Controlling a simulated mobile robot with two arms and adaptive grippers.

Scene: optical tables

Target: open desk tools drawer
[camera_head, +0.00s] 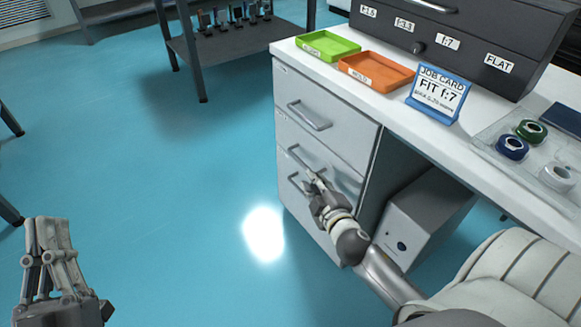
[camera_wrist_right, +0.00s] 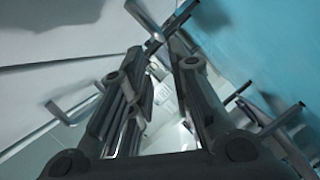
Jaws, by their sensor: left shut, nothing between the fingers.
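A white drawer unit under the desk has a top drawer handle (camera_head: 310,116), a middle handle (camera_head: 300,157) and a lower handle (camera_head: 294,180), partly hidden by my gripper. The drawer fronts look flush. My right gripper (camera_head: 314,179) is at the middle and lower handles. In the right wrist view its fingers (camera_wrist_right: 158,55) stand apart, with a metal handle bar (camera_wrist_right: 152,38) at the tips; I cannot tell whether they touch it. My left gripper (camera_head: 48,225) is shut and empty at the lower left, away from the desk.
The white desktop (camera_head: 398,110) holds a green tray (camera_head: 328,46), an orange tray (camera_head: 376,70), a blue job card (camera_head: 438,93) and a dark drawer cabinet (camera_head: 470,45). A grey box (camera_head: 425,220) stands under the desk. The blue floor left of the drawers is clear.

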